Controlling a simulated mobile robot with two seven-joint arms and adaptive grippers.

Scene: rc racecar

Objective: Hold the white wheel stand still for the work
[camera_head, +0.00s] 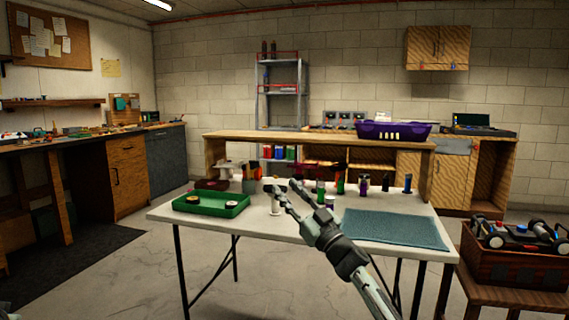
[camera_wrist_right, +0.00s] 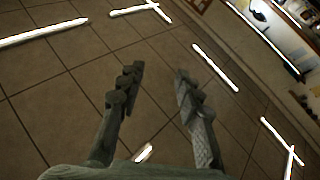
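A small white upright piece (camera_head: 275,208), which looks like the wheel stand, is on the white table (camera_head: 300,245) just right of the green tray. My right gripper (camera_head: 283,188) is in front of and above it in the head view, and partly hides it. I cannot tell whether they touch. In the right wrist view the right gripper (camera_wrist_right: 155,85) is open, with a wide gap and nothing between its fingers. The stand does not show there.
A green tray (camera_head: 184,206) with small round parts lies on the table's left. A blue-grey mat (camera_head: 394,229) covers the right. Several bottles stand along the back. An RC car (camera_head: 515,236) sits on a brown crate (camera_head: 512,268) at right. The right wrist view shows ceiling-like panels and light strips.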

